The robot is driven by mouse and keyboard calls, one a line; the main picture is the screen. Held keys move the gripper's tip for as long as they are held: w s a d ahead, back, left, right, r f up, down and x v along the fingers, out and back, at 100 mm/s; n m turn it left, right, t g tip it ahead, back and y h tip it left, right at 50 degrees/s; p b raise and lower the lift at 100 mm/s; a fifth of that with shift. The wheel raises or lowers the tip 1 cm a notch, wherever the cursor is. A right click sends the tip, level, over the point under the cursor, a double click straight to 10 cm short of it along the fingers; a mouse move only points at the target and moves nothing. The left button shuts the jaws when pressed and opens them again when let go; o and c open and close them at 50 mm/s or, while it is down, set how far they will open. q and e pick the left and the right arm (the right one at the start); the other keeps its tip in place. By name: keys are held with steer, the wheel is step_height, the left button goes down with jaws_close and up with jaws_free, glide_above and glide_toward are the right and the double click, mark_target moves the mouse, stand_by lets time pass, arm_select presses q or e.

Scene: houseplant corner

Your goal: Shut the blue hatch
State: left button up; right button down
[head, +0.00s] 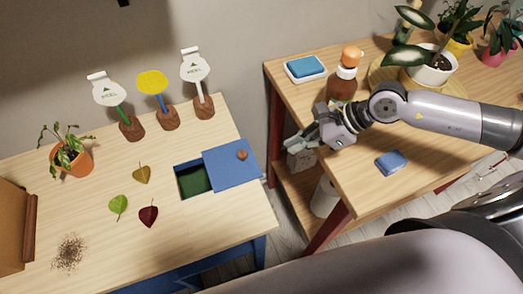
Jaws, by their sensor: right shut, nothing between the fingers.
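The blue hatch (230,170) is a flat sliding panel with a round brown knob (242,154), at the right end of the left table. It sits shifted to the right, so a dark green opening (194,180) shows at its left. The hatch stands partly open. My right gripper (301,142) is shut and empty, right of the hatch and apart from it, near the left edge of the right table. My left gripper is not in view.
Leaves (148,215), a potted plant (72,158) and several upright markers (157,98) are on the left table (225,220). A brown bottle (342,84), a blue sponge in a dish (306,68) and a blue block (391,162) are on the right table. A gap separates the tables.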

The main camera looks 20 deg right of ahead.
mark_target(249, 161)
steer(key=x, duration=0.3)
steer(key=p+x, duration=0.1)
steer(key=x, duration=0.2)
steer(key=w+a+r+p+x, duration=0.1)
steer(key=x, duration=0.2)
steer(key=shift+w+a+f, duration=0.15)
steer(key=shift+w+a, duration=0.1)
steer(key=shift+a, duration=0.4)
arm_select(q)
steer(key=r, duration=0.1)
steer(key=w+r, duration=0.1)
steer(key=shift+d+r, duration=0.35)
